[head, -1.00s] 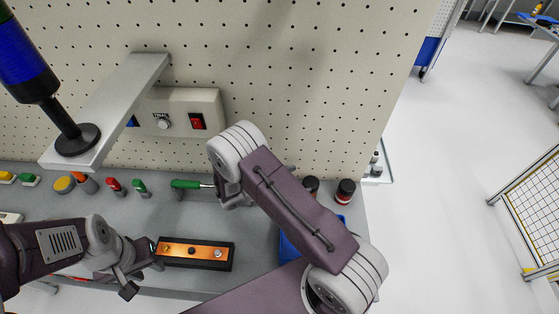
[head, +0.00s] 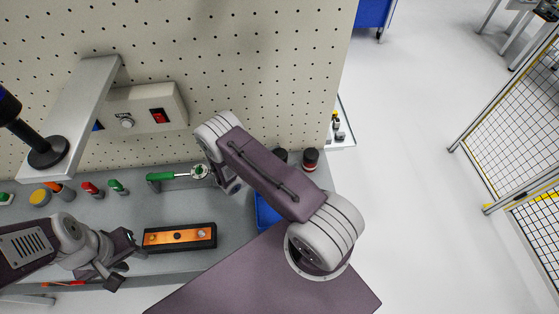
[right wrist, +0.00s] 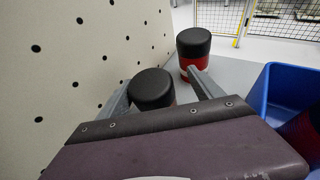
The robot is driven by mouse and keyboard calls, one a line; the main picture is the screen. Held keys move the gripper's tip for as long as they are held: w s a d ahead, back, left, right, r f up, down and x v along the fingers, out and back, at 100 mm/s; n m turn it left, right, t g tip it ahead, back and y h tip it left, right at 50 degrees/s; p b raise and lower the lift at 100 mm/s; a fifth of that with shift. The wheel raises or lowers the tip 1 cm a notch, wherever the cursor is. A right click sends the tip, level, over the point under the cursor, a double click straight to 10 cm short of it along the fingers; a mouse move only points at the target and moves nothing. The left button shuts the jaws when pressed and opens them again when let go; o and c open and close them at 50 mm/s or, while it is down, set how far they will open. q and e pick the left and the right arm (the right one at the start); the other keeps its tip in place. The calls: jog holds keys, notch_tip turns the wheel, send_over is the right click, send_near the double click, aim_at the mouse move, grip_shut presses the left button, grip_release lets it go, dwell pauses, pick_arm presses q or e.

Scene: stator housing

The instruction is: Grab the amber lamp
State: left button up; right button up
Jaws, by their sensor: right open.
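No thing in view is clearly an amber lamp. An orange-topped knob (head: 62,190) and a yellow-topped knob (head: 39,197) stand on the bench at left. Two black-capped cylinders stand at its right end: one has a red body (head: 310,160), which also shows in the right wrist view (right wrist: 195,52); the other's (right wrist: 152,88) body is mostly hidden. My right gripper (right wrist: 157,79) is open, its fingers either side of the nearer cap in that view; I cannot tell whether they touch. My left gripper (head: 120,260) is open and empty at the bench's front edge.
A blue bin (head: 266,214) stands beside my right arm. An orange plate in a black frame (head: 180,237) lies right of my left gripper. A green-handled tool (head: 175,176), a red knob (head: 92,190) and a pegboard (head: 240,60) are behind. A metal bracket (head: 85,110) overhangs at left.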

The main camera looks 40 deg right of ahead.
jog(key=shift+w+d+f, duration=0.35)
jog(key=shift+d+f, duration=0.05)
jog(key=shift+d, duration=0.15)
jog(key=shift+s+a+r, duration=0.1)
jog(key=shift+s+r, duration=0.05)
jog(key=c, duration=1.5)
